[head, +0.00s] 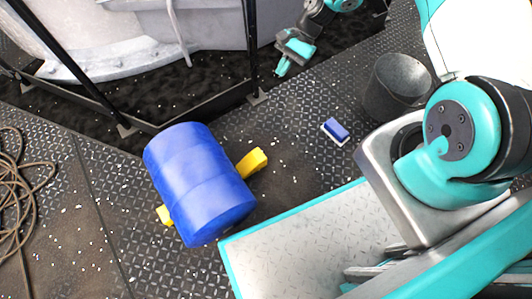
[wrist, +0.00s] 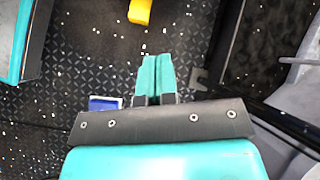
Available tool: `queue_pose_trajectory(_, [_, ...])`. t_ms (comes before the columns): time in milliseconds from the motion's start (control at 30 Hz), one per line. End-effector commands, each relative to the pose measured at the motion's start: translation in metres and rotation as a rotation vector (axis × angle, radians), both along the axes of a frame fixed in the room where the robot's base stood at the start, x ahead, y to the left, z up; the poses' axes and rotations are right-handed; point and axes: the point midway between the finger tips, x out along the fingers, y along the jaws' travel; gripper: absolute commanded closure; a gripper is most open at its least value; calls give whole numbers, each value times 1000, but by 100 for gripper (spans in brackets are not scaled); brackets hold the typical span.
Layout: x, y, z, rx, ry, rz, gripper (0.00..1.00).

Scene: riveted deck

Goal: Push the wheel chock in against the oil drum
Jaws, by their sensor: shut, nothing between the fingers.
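The blue oil drum (head: 198,182) lies on its side on the deck in the head view. One yellow wheel chock (head: 252,162) sits at its right side, seemingly close to the drum; I cannot tell if they touch. Another yellow chock (head: 164,215) shows partly at the drum's lower left, the rest hidden. My gripper (head: 282,68) is shut and empty, up beyond the drum and to the right of the chock, apart from both. In the wrist view my gripper's teal fingers (wrist: 152,75) are together, and a yellow chock (wrist: 140,11) is at the top edge, cut off.
A blue and white block (head: 335,131) lies on the deck right of the drum; it also shows in the wrist view (wrist: 105,103). A grey bucket (head: 397,88) stands further right. Black railing posts (head: 251,50) rise behind the drum. Coiled cable (head: 22,185) lies at far left.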

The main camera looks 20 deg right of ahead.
Motion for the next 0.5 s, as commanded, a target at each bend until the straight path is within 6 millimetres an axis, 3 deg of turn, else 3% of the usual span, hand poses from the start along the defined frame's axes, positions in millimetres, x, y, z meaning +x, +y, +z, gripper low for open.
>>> queue_pose_trajectory(33, [-5, -9, -71, 13, 52, -66, 100])
queue_pose_trajectory(100, [-12, -17, -123, 25, 112, -147, 100])
queue_pose_trajectory(200, [-22, -25, -181, 40, 180, -238, 100])
queue_pose_trajectory(300, [-31, -28, -217, 51, 227, -300, 100])
queue_pose_trajectory(500, [-39, -26, -243, 58, 261, -341, 100])
